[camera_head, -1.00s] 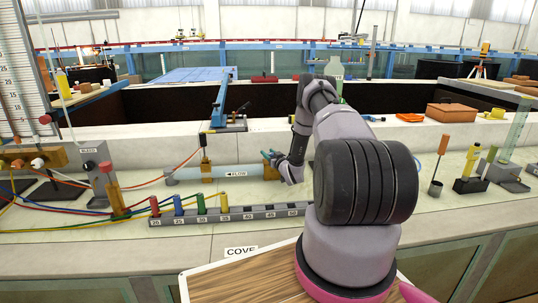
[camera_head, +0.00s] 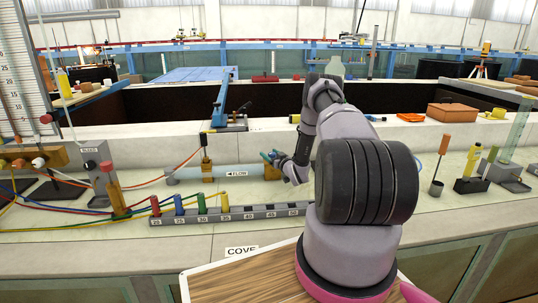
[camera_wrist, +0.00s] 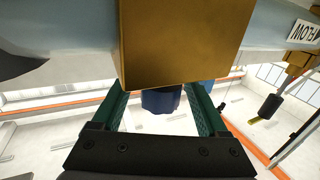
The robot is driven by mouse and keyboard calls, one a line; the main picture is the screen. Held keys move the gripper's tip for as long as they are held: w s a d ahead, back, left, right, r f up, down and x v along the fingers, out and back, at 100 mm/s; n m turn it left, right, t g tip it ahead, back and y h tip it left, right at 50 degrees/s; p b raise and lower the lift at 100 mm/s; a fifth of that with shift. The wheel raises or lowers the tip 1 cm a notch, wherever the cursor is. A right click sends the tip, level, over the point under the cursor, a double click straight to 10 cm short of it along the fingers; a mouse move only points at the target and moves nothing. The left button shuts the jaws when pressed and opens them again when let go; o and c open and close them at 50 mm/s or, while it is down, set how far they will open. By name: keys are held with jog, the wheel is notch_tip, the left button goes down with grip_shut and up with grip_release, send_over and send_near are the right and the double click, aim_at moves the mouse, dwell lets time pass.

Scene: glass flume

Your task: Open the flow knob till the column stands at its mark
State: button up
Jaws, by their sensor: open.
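The flow pipe (camera_head: 208,173), labelled FLOW, lies along the bench and runs into a brass block (camera_head: 272,172). In the wrist view the brass block (camera_wrist: 185,42) fills the top middle, and a dark blue knob (camera_wrist: 160,102) sticks out from under it, partly hidden by the block. My gripper (camera_head: 269,156) is at the block; its green fingers (camera_wrist: 160,112) are open, one on each side of the knob, with gaps showing. A scaled tube board (camera_head: 15,80) stands at the far left; its column level and mark are too small to read.
A rack of coloured plugs (camera_head: 228,214) stands in front of the pipe. Coloured hoses (camera_head: 60,208) run to fittings at left. A cup with an orange-handled tool (camera_head: 436,187) and a yellow tool in a stand (camera_head: 471,183) are at right. Bench between rack and cup is partly hidden by my arm.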

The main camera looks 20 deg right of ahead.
jog(key=s+d, duration=0.1)
jog(key=s, duration=0.8)
jog(key=shift+s+d, duration=0.15)
jog(key=shift+s, duration=0.15)
